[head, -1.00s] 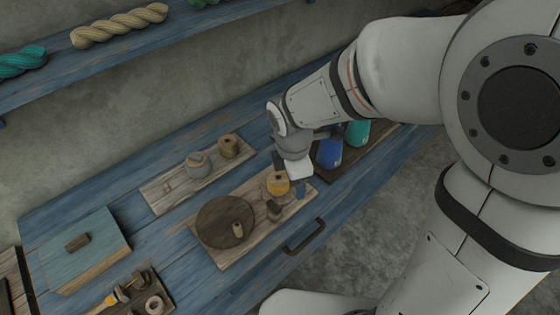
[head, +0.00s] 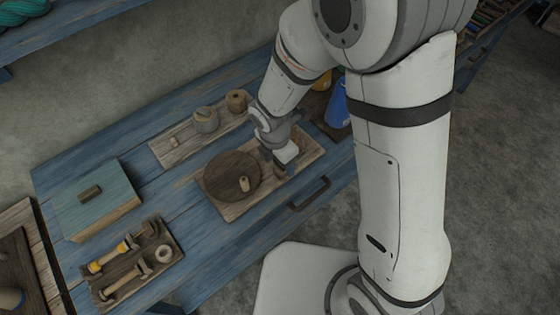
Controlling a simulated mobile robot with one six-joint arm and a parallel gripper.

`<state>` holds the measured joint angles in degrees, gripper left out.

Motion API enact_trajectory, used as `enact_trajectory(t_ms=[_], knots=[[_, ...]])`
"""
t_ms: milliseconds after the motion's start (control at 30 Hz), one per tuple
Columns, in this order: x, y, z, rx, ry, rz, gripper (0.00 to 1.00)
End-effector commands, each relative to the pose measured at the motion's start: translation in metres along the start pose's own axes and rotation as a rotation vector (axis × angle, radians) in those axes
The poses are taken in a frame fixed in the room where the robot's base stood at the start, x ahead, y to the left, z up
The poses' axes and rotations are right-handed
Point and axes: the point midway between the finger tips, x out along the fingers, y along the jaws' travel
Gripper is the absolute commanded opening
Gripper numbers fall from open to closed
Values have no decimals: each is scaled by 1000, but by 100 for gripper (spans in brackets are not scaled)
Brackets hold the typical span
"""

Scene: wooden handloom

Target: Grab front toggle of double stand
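A pale wooden board (head: 232,211) lies on the blue table and carries a dark round disc (head: 222,172). A small light wooden peg (head: 244,184), toggle-like in shape, stands on the front right part of the disc. My gripper (head: 277,166) points down over the right part of this board, to the right of the disc and peg. It hides the spot where a yellow spool and a small brown piece stood in the earlier view. I cannot tell whether its fingers are closed on anything. I cannot make out for certain which piece is the double stand.
Behind lies a board with a grey rounded pot (head: 206,120) and a brown spool (head: 237,100). A blue cone (head: 338,104) stands right of my gripper. A teal box (head: 95,200) and a dark tray (head: 111,297) with yellow-banded bobbins are at left. A dark handle (head: 309,194) sits at the table's front edge.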

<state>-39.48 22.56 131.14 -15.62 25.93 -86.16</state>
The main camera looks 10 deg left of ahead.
Motion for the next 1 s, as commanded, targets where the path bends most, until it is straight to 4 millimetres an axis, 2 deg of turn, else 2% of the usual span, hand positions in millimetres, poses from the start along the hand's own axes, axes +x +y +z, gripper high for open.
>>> enact_trajectory(t_ms=[167,800,1000], knots=[[0,0,0,1,0,0,67],[0,0,1,2,0,0,16],[-3,0,1,2,0,2,16]])
